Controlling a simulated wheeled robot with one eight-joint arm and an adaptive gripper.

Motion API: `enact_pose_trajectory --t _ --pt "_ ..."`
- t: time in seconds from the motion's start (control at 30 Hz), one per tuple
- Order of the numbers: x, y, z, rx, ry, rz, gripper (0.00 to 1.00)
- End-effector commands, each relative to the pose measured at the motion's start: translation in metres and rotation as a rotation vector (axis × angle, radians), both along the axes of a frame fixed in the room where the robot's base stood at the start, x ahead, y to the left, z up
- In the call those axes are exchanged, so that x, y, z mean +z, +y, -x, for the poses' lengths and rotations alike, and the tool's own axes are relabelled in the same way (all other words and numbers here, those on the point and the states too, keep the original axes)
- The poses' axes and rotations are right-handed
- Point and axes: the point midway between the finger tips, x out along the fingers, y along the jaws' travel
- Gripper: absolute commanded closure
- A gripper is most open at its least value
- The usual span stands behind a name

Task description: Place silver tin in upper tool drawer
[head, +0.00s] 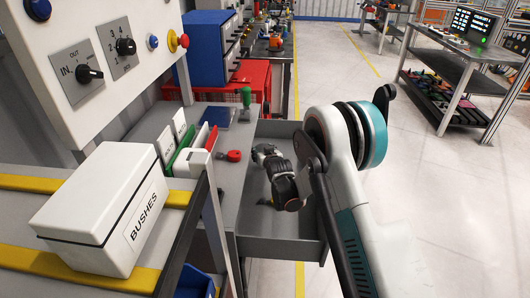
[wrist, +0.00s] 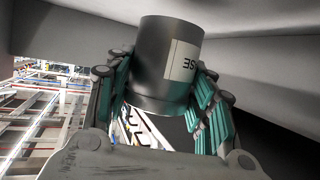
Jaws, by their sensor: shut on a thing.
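In the wrist view, my gripper (wrist: 163,82) is shut around the silver tin (wrist: 160,50), with teal-sided fingers on both sides of it. The tin is a dark grey metallic cylinder with a pale label, its lettering partly hidden. In the head view, an open grey drawer (head: 280,250) sticks out from the right side of the bench. My arm reaches over it from the right, and its dark end is above or within the drawer opening. I cannot tell the tin clearly apart from the arm there, nor whether it touches the drawer floor.
A white box marked BUSHES (head: 105,205) stands on the near rack at left. A blue case (head: 210,48) and a red cabinet (head: 250,77) stand behind.

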Motion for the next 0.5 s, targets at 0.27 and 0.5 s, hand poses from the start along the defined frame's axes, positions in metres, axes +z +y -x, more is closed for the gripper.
enact_pose_trajectory --t 0.27,0.5 --pt "-0.032 0.002 0.006 0.004 0.0 -0.001 0.8" --pt "-0.035 0.002 0.007 0.004 0.0 -0.001 0.8"
